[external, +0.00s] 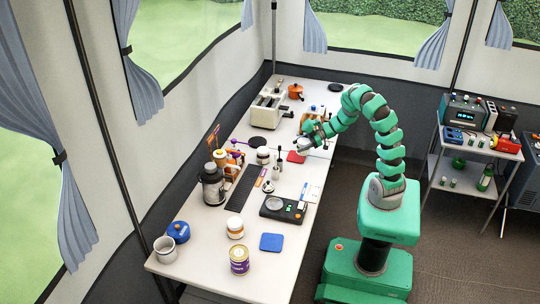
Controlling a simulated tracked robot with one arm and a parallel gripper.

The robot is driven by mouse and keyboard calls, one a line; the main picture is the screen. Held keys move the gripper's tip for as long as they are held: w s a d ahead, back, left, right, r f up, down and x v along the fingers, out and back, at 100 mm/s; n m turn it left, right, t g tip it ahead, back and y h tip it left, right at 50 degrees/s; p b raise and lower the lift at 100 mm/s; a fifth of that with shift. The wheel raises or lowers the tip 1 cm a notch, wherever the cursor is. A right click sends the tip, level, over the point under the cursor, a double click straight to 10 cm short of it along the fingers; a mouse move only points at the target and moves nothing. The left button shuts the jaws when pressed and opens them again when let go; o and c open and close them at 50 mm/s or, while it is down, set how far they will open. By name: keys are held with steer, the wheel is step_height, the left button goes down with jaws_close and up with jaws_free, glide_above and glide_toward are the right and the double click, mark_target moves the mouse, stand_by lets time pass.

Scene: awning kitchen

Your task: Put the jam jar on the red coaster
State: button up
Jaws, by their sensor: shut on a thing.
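The red coaster (297,157) lies flat on the long white table, near its right edge. My gripper (305,146) is just above and beside the coaster's far right side, with the arm bent down to it. It is shut on a small pale thing, which seems to be the jam jar; the fingers hide most of it and its label cannot be read. I cannot tell whether the held thing touches the coaster.
A black-lidded jar (263,155) and an upright utensil (279,160) stand left of the coaster. A toaster (266,110) is behind. A scale (283,209), a blue coaster (271,242), a white jar (235,227) and a purple tin (239,260) are nearer. A side cart (471,169) stands right.

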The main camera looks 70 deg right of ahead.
steer(key=w, duration=0.1)
steer(key=w+d, duration=0.1)
steer(key=w, duration=0.1)
steer(key=shift+w+f, duration=0.15)
steer(key=shift+w, duration=0.15)
steer(key=shift+d+f+b, duration=0.1)
steer(key=shift+f+b, duration=1)
steer(key=shift+f, duration=0.75)
steer(key=o, duration=1.1)
steer(key=shift+o, duration=0.2)
steer(key=p+v, duration=0.3)
steer(key=v, duration=0.9)
steer(key=shift+r, duration=0.2)
